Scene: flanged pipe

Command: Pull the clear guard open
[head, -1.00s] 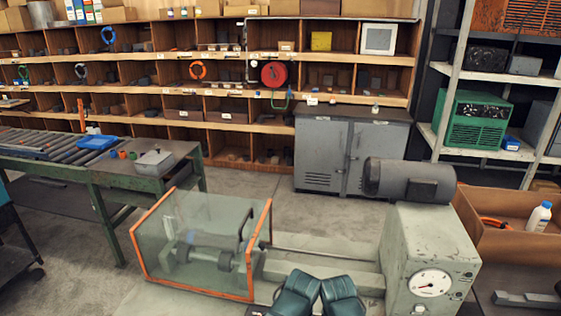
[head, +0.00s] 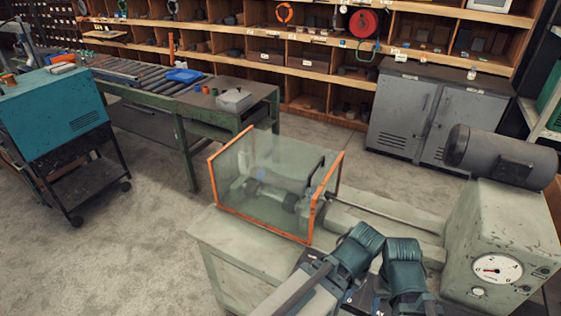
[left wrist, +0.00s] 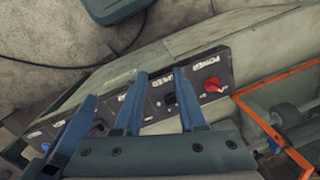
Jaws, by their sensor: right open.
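The clear guard (head: 262,185) is a see-through box with orange edges around a shaft with dark collars (head: 290,199) on the pale green machine. A dark handle (head: 317,172) stands at its right end. An orange edge also shows in the left wrist view (left wrist: 272,128). My right gripper (head: 402,262) is open, right of the guard and apart from it; its fingertips are hard to make out. My left gripper (left wrist: 161,73) has its blue fingers apart, with nothing between them, over the machine's dark control panel, left of the guard's orange edge in the wrist view.
The panel has a red knob (left wrist: 212,85). A grey motor (head: 500,155) sits on the machine's headstock (head: 505,235), which has a gauge. A roller table (head: 180,105), a teal cabinet (head: 55,95) and a grey cupboard (head: 400,115) stand behind.

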